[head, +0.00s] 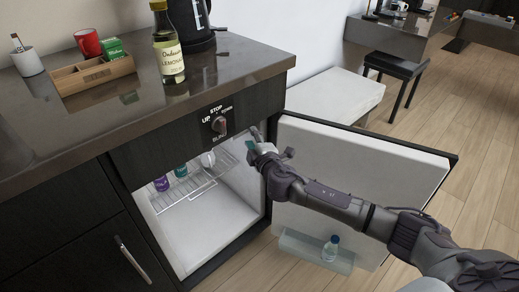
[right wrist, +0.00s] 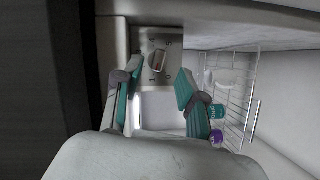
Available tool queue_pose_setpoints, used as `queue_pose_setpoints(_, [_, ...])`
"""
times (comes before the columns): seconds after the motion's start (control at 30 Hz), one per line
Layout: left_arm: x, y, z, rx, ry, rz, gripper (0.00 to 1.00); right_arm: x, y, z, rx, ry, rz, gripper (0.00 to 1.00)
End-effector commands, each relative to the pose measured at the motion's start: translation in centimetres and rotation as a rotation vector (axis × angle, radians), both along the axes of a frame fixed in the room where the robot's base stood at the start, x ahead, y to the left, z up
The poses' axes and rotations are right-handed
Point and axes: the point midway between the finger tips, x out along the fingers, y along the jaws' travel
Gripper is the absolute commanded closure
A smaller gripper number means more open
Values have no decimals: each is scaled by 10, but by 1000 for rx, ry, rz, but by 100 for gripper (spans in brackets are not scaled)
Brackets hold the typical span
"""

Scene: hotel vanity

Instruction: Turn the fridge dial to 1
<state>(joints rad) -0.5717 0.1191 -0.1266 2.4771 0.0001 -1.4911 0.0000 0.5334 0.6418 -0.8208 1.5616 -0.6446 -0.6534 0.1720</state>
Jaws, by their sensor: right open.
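The fridge (head: 215,235) stands open under the counter, with its white-lined door (head: 365,180) swung out to the right. My right gripper (head: 252,142) is at the upper right of the fridge opening. In the right wrist view its teal-padded fingers (right wrist: 159,78) are spread apart and empty, with the dial visible between them and beyond the tips. My left gripper is not in view.
A separate dark knob (head: 219,125) marked UP, STOP and DOWN is on the cabinet front above the opening. A wire rack (head: 190,190) inside holds purple and teal items. A lemonade bottle (head: 168,45) and kettle stand on the counter.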

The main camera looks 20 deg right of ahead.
Motion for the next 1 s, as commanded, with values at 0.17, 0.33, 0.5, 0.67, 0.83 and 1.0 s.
queue_pose_setpoints(0.17, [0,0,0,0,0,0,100,-39,1,2,0,3,2,59])
queue_pose_setpoints(0.33, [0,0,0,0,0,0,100,-64,2,5,-1,2,1,59])
queue_pose_setpoints(0.5, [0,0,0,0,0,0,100,-73,2,8,-1,-1,-1,59])
queue_pose_setpoints(0.67, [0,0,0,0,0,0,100,-74,2,8,-1,-1,-1,59])
queue_pose_setpoints(0.83, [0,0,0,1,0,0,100,-74,2,8,-1,-1,-1,59])
queue_pose_setpoints(1.0, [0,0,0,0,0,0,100,-75,3,6,6,3,-3,59])
